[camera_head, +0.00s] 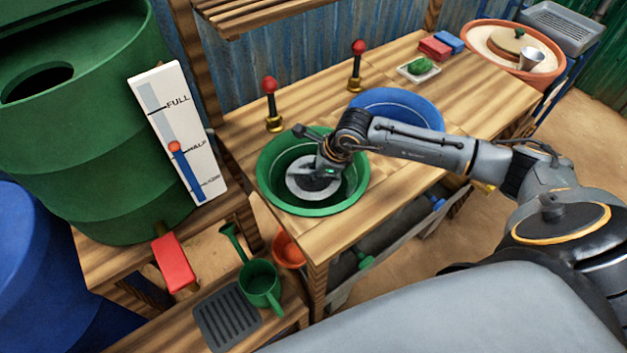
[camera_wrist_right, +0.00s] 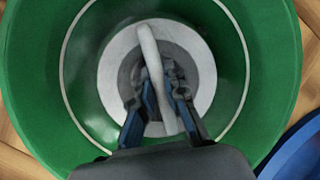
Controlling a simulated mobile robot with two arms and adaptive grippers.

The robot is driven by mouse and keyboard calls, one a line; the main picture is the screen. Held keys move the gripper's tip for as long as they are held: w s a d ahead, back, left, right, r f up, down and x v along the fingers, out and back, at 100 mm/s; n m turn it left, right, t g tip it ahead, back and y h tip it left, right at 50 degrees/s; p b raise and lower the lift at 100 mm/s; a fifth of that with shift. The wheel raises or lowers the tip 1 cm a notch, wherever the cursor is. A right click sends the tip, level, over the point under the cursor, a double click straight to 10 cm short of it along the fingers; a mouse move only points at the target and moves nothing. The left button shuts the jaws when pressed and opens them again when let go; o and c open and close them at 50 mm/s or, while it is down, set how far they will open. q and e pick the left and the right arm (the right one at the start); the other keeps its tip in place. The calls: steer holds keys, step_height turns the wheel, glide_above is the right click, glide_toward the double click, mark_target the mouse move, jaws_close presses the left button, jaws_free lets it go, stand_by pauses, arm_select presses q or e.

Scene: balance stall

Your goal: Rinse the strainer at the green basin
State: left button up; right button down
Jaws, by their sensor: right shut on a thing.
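The green basin (camera_head: 270,196) is set in the wooden bench top, and its green wall (camera_wrist_right: 272,70) surrounds the right wrist view. The strainer (camera_head: 298,185), a round pale disc with a darker centre, is down inside the basin. In the right wrist view the strainer (camera_wrist_right: 203,72) has a white bar-like handle running across it between my fingers. My right gripper (camera_head: 325,174) reaches down into the basin and is shut on the strainer; it also shows in the right wrist view (camera_wrist_right: 157,85). Whether the strainer touches the basin floor I cannot tell. My left gripper is not in view.
A blue basin (camera_head: 412,103) is close right of the green one. Two red-knobbed taps (camera_head: 269,86) (camera_head: 358,48) stand behind. A green tank (camera_head: 90,150) with a level gauge (camera_head: 165,110) is left. A green watering can (camera_head: 262,285) and red lever (camera_head: 173,262) are lower left.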

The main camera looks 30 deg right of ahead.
step_height(320, 180, up, 15)
steer(key=p, duration=0.8)
stand_by(0.5)
stand_by(2.0)
step_height(320, 180, up, 4)
steer(key=shift+r+p, duration=0.1)
steer(key=shift+p, duration=0.7)
steer(key=shift+s, duration=0.1)
